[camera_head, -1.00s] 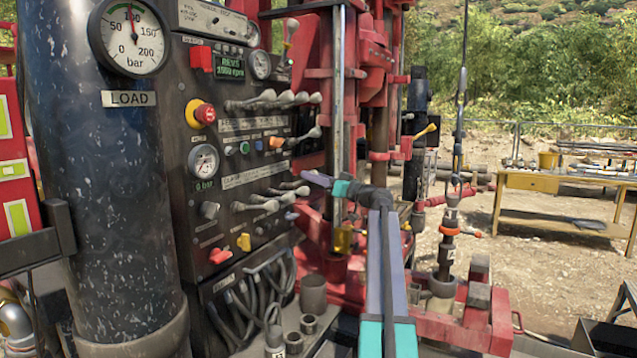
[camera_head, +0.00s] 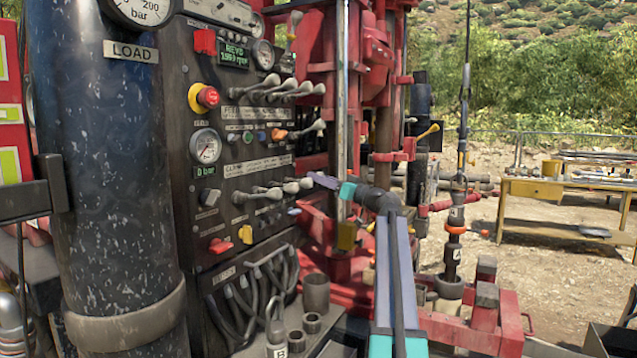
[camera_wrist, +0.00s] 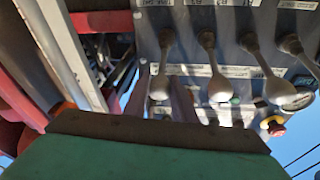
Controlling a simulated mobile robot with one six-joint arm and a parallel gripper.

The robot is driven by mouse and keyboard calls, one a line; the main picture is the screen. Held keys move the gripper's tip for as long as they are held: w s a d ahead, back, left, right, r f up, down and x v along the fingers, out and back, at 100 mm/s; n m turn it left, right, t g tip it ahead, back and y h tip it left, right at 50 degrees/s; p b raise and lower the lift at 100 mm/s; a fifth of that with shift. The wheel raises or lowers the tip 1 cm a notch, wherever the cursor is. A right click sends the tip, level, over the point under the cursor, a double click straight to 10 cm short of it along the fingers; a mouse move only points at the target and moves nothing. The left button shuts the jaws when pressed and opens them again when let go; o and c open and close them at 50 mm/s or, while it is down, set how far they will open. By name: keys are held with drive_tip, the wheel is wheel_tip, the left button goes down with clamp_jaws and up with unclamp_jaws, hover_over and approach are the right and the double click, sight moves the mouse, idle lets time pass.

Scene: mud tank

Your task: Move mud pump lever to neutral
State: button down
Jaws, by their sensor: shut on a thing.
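The lower row of grey levers (camera_head: 268,192) sticks out of the black control panel in the head view. My gripper (camera_head: 318,180) is at the right end of this row. In the wrist view, my gripper (camera_wrist: 160,100) is shut on the knob of the leftmost lever (camera_wrist: 160,82), one finger on each side. The neighbouring levers (camera_wrist: 220,85) and (camera_wrist: 282,88) stand free to the right of it. I cannot read which label marks the mud pump lever, and my fingers partly hide the held lever in the head view.
An upper lever row (camera_head: 285,88) and an orange-handled lever (camera_head: 300,130) sit above. A red emergency button (camera_head: 208,97) is at the panel's left. Red rig frame (camera_head: 315,75) stands close behind my gripper. A yellow table (camera_head: 545,190) stands far right.

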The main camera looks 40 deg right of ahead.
drive_tip(key=shift+f, duration=0.25)
drive_tip(key=c, duration=1.5)
unclamp_jaws()
drive_tip(key=shift+w+f, duration=0.1)
drive_tip(key=shift+w, duration=0.1)
drive_tip(key=shift+s, duration=0.1)
drive_tip(key=b+v, duration=0.1)
drive_tip(key=v, duration=1.2)
drive_tip(key=shift+s+d, duration=0.15)
drive_tip(key=shift+s, duration=0.25)
